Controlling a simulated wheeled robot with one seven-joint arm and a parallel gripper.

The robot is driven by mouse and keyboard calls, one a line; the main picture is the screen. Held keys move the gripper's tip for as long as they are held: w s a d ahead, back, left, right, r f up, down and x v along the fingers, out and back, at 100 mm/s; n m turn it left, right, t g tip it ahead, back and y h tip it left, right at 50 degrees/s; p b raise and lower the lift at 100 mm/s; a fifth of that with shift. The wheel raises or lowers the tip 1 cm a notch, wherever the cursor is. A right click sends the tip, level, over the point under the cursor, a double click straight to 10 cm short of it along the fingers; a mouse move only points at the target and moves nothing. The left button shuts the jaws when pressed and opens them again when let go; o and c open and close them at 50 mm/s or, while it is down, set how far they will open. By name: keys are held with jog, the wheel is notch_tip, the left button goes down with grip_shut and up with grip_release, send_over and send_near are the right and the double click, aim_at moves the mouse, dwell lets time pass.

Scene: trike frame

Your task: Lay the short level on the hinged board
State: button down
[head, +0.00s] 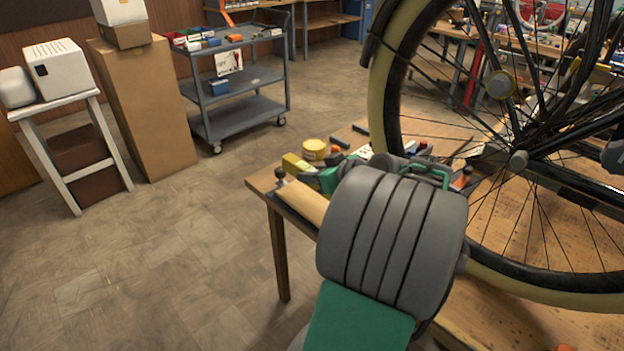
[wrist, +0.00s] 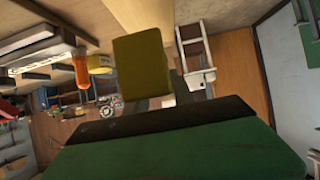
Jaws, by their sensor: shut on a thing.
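The short level looks like a yellow block (head: 295,165) at the left end of my gripper (head: 322,177), over the workbench's near left corner. In the wrist view its olive-yellow end (wrist: 140,68) fills the middle, in front of the dark edge of my gripper. My gripper is shut on it; the fingertips are mostly hidden by my grey and green arm. A pale wooden piece (head: 305,202) lies along the bench's left edge beneath, and may be the hinged board; its hinge is not visible. Whether the level touches it I cannot tell.
The bench (head: 262,181) holds a yellow tin (head: 314,149), a dark knob (head: 280,174) and several small tools. A large spoked wheel (head: 520,155) stands close on the right. A grey cart (head: 235,110) stands behind. The floor at left is clear.

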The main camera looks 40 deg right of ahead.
aim_at(313, 204)
jog(key=shift+r, duration=0.1)
jog(key=shift+s, duration=0.2)
jog(key=shift+s+f+b, duration=0.1)
jog(key=shift+f+b, duration=0.2)
jog(key=shift+b, duration=0.2)
notch_tip(313, 204, down, 5)
jog(key=b, duration=0.4)
jog(key=shift+f+b, duration=0.55)
jog(key=c, duration=1)
grip_release()
